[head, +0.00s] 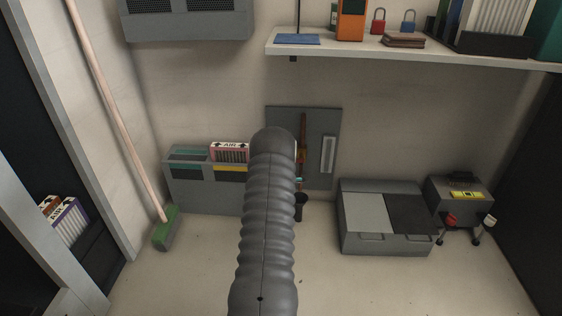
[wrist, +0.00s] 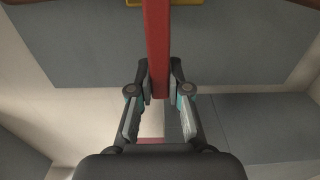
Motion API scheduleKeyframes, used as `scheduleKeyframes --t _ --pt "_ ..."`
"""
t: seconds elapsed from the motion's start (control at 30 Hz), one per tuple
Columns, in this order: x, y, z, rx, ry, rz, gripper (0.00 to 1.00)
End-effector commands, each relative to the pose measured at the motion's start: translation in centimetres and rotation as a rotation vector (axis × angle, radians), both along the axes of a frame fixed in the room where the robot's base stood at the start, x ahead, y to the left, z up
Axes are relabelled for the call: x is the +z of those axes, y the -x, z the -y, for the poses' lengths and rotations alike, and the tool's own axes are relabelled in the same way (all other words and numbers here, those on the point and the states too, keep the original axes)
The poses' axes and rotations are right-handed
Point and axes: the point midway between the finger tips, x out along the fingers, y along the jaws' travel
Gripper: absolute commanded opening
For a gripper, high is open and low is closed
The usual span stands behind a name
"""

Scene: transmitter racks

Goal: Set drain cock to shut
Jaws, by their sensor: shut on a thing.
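In the wrist view a red lever (wrist: 158,45), which I take as the drain cock's handle, runs down from a yellow part (wrist: 190,2) at the top edge. My gripper (wrist: 160,88) is shut on the lever's lower end, one finger on each side. In the head view a grey wall panel (head: 325,120) carries a reddish-brown upright pipe (head: 303,130) and a pale vertical gauge strip (head: 328,155). My grey arm covers the panel's lower left, and my gripper and the lever are mostly hidden there. The cock's body is not clear in either view.
A grey bin (head: 200,190) with filters stands left, a low grey box (head: 385,240) right. A shelf (head: 430,55) with padlocks hangs above right. A broom (head: 166,230) leans left. Floor in front is clear.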

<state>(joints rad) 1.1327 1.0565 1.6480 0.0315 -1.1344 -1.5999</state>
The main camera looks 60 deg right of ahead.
Motion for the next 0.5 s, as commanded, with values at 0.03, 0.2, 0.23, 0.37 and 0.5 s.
scheduleKeyframes --t 0.03,0.2,0.23,0.37,0.5 --pt "-0.32 0.38 0.04 -0.007 -0.006 -0.004 0.24" --pt "-0.22 -0.03 -0.11 -0.001 -0.004 -0.002 0.44" --pt "-0.19 -0.12 -0.15 0.000 -0.004 -0.002 0.44" --pt "-0.12 -0.33 -0.23 0.003 -0.002 -0.001 0.44" --pt "-0.08 -0.17 -0.56 0.003 -0.002 0.000 0.44"
